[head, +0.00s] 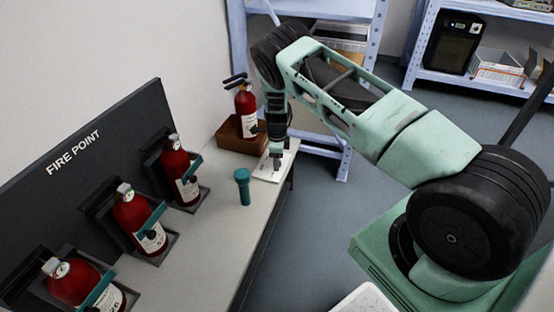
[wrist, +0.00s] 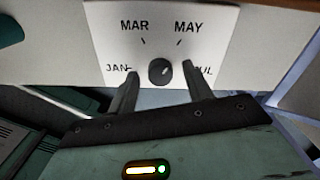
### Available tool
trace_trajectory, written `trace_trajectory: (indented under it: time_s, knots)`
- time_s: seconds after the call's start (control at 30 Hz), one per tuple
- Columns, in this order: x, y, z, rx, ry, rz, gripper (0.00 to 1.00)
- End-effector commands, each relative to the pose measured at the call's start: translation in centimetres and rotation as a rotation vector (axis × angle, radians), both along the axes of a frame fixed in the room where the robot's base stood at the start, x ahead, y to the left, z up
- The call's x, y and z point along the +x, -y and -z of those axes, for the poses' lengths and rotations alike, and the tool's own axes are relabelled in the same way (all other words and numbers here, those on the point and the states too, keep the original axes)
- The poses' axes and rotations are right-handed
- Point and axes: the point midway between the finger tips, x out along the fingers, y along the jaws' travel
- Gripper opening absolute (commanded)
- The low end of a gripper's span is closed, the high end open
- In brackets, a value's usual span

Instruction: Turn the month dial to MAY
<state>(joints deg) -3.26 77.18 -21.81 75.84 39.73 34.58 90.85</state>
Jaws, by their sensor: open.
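The month dial is a small dark round knob (wrist: 159,71) on a white plate (wrist: 218,20) in the wrist view. The plate reads JAN, MAR, MAY and JUL around the knob, with short tick marks. A pale mark shows on the knob's right side, toward the upper right; its exact setting is too small to tell. My gripper (wrist: 161,76) is open, with one finger on each side of the knob and gaps between. In the head view my gripper (head: 277,164) points down over the white plate (head: 263,178) on the bench; the knob is not discernible there.
A teal torch-like object (head: 242,186) stands on the bench (head: 215,220) left of the plate. A red extinguisher (head: 246,108) stands on a brown block (head: 232,136) behind. Several more extinguishers (head: 178,172) sit in brackets along the dark fire point board (head: 110,135).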

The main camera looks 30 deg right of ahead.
Motion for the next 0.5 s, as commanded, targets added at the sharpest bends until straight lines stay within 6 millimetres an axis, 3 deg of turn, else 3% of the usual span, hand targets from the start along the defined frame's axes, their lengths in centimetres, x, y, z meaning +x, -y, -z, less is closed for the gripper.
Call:
trace_trajectory:
  time_s: [0.17,0.5]
  knots:
    - [0.1,0.0,-1.7,0.000,0.002,0.000,0.50]
    - [0.1,0.0,-9.3,0.000,0.004,-0.001,0.50]
